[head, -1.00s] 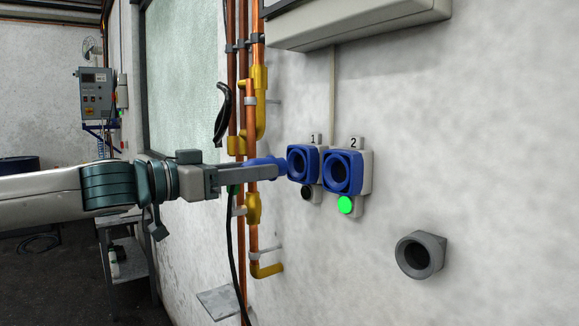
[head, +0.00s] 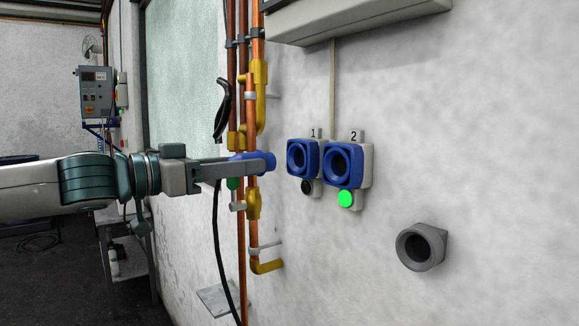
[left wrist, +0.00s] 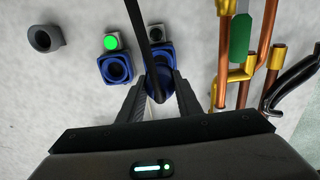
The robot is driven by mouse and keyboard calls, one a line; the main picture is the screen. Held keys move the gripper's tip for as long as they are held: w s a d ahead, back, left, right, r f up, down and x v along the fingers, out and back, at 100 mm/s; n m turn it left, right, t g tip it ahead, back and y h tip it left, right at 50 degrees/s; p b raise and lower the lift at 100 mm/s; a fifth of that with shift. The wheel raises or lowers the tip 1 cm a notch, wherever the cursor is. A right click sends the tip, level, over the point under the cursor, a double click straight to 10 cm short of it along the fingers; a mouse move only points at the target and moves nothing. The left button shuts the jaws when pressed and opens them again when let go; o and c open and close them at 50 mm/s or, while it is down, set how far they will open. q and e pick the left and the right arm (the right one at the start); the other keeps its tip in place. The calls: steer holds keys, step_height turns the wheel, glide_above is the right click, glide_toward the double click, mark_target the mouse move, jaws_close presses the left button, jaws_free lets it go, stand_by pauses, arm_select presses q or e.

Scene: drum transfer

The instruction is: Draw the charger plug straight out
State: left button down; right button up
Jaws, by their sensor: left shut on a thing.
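The blue charger plug (head: 266,162) is held level in my left gripper (head: 238,168), with its front end out of socket 1 (head: 302,158) and a clear gap between them. In the left wrist view the plug (left wrist: 161,80) sits between the two fingers of the left gripper (left wrist: 159,98), and its black cable crosses in front of it. The cable (head: 218,245) hangs down from the gripper in the head view. Socket 1 shows an empty dark opening. Socket 2 (head: 343,165), to its right, is also empty. My right gripper is in neither view.
A green lamp (head: 346,199) glows under socket 2; the lamp under socket 1 (head: 306,187) is dark. A grey round holder (head: 421,247) is on the wall at lower right. Copper pipes (head: 242,90) with yellow fittings run close by the gripper. A grey box (head: 350,22) hangs above.

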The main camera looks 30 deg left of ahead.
arm_select(q)
steer(key=shift+b+v, duration=0.3)
steer(key=shift+v, duration=0.85)
